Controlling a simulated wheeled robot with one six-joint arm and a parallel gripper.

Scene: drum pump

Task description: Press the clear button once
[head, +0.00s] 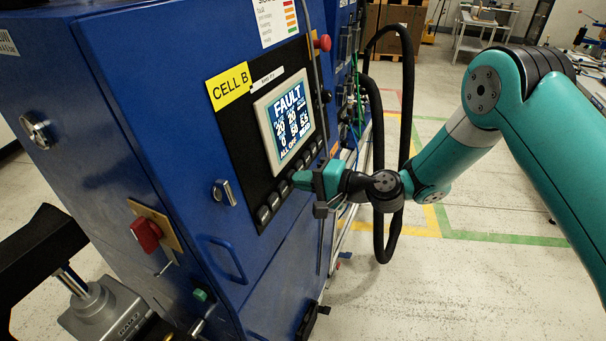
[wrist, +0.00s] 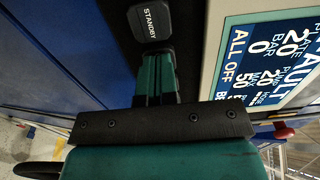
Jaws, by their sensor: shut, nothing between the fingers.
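The row of dark buttons (head: 274,200) runs under the screen on the blue cabinet's black panel. No button's label can be read in the head view, so I cannot tell which is the clear button; some are behind my gripper. In the wrist view one button, labelled STANDBY (wrist: 152,22), is just beyond my fingertips. My gripper (head: 298,180) is shut and empty, pointing at the button row. It also shows in the wrist view (wrist: 155,55), its closed fingers in line with the STANDBY button. Whether they touch it I cannot tell.
The screen (head: 284,118) reads FAULT and ALL OFF. A red rotary handle (head: 146,234), a metal latch (head: 224,192) and a blue pull handle (head: 222,260) stick out from the cabinet. A black hose (head: 408,120) loops behind my arm. Floor at right is open.

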